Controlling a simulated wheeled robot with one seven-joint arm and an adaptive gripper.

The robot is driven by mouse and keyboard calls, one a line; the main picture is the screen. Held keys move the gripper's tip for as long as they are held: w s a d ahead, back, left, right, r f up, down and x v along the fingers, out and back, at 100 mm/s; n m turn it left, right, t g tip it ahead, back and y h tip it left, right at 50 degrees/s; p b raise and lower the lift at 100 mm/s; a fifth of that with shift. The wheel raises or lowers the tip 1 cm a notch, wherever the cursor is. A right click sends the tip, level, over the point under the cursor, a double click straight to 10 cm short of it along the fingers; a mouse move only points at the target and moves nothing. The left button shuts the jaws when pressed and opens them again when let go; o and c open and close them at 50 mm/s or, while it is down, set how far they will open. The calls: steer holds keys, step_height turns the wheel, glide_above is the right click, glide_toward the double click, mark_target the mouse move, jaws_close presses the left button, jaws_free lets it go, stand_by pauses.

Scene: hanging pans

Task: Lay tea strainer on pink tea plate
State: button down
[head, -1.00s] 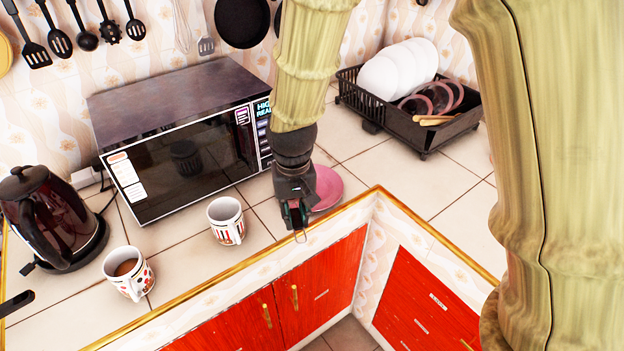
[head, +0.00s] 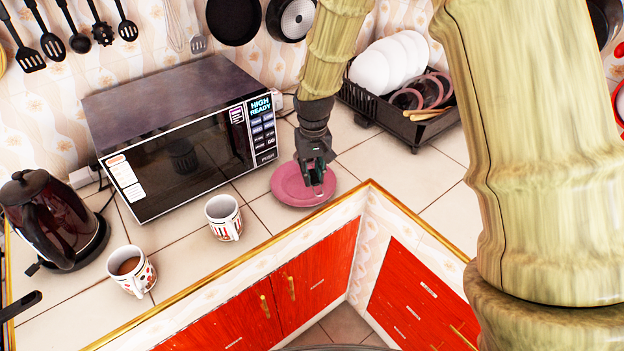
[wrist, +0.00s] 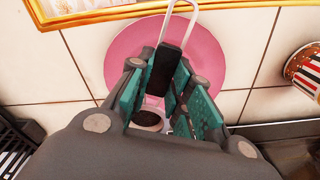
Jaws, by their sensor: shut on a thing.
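The pink tea plate (head: 285,187) lies flat on the tiled counter, right of the microwave and near the gold-edged counter corner. My gripper (head: 316,182) is over the right part of the plate and hides some of it. In the wrist view, the teal-padded fingers of my gripper (wrist: 168,95) are shut on the tea strainer (wrist: 165,68). Its dark grip is between the fingers, its pale wire loop extends over the plate (wrist: 215,50), and its round end is partly hidden between the fingers. I cannot tell whether the strainer touches the plate.
A microwave (head: 180,140) stands left of the plate. A patterned mug (head: 224,218), a mug with brown drink (head: 130,270) and a dark kettle (head: 50,220) are further left. A black dish rack (head: 400,120) stands behind right. Tiles right of the plate are clear.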

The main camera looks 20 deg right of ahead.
mark_target(313, 175)
steer(key=shift+f+p, duration=0.65)
steer(key=shift+f, duration=1.05)
steer(key=shift+f, duration=0.25)
steer(key=c, duration=1.3)
jaws_free()
steer(key=shift+s+r+b, duration=0.15)
steer(key=shift+r+b, duration=0.6)
steer(key=shift+r, duration=2.4)
steer(key=shift+s+r+b, duration=0.1)
steer(key=shift+r+b, duration=0.65)
steer(key=shift+r, duration=2.35)
